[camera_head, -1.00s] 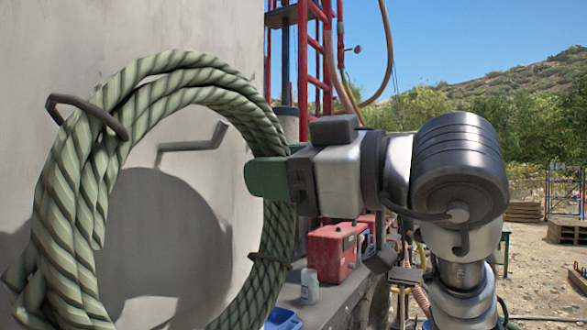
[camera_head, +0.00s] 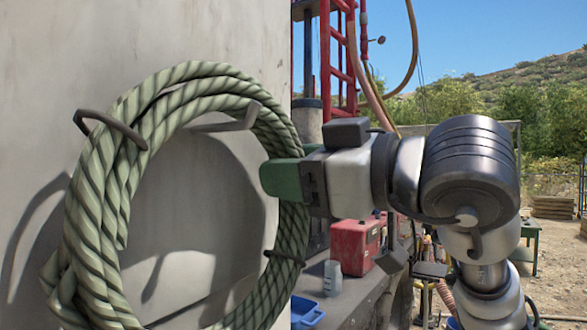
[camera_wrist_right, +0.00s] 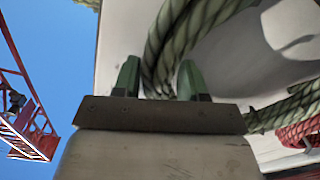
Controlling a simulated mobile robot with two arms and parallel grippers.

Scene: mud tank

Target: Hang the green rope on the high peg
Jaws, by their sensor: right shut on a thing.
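The green rope (camera_head: 92,215) is a large upright coil with dark ties, in front of the pale wall. My right gripper (camera_head: 285,178) is shut on the right side of the coil, its green fingers on either side of the strands. The wrist view shows the same rope (camera_wrist_right: 168,50) between the fingertips (camera_wrist_right: 157,78). A grey bent peg (camera_head: 215,127) sticks out from the wall. It shows through the coil's opening, its upturned tip near the upper right inner edge. I cannot tell whether the coil is around the peg or still in front. My left gripper is out of view.
The pale wall (camera_head: 235,40) is close behind the coil. Below right, a ledge holds a red box (camera_head: 352,245), a small grey container (camera_head: 333,282) and a blue tray (camera_head: 305,312). A red frame (camera_head: 325,55) stands beyond. A red rope (camera_wrist_right: 300,132) shows in the wrist view.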

